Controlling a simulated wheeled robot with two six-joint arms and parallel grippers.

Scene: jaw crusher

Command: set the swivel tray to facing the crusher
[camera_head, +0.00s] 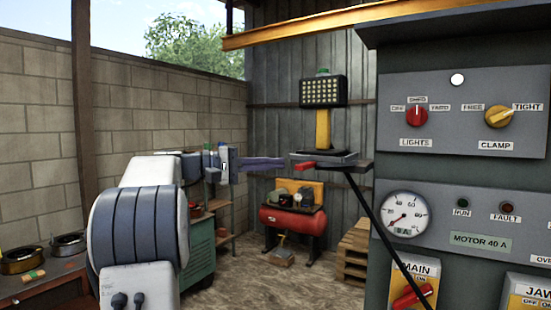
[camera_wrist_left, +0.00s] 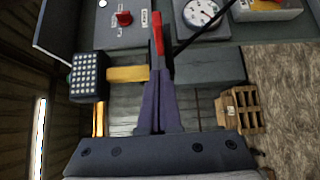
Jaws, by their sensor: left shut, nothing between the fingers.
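The swivel tray (camera_head: 345,161) is a dark flat tray beside the grey control cabinet, on a slanting black strut. Its red handle (camera_head: 305,166) points left, and a yellow post with a lamp panel (camera_head: 323,92) shows above it. My left gripper (camera_head: 280,164) comes in from the left at tray height, fingers together and empty, with its tips close to the handle. In the left wrist view the shut fingers (camera_wrist_left: 159,75) point at the red handle (camera_wrist_left: 157,32). I cannot tell whether they touch it. My right gripper is out of view.
The control cabinet (camera_head: 470,155) with knobs and a gauge fills the right side. A red compressor (camera_head: 293,220) and wooden pallets (camera_head: 354,250) stand on the floor behind. A workbench (camera_head: 45,283) is at lower left.

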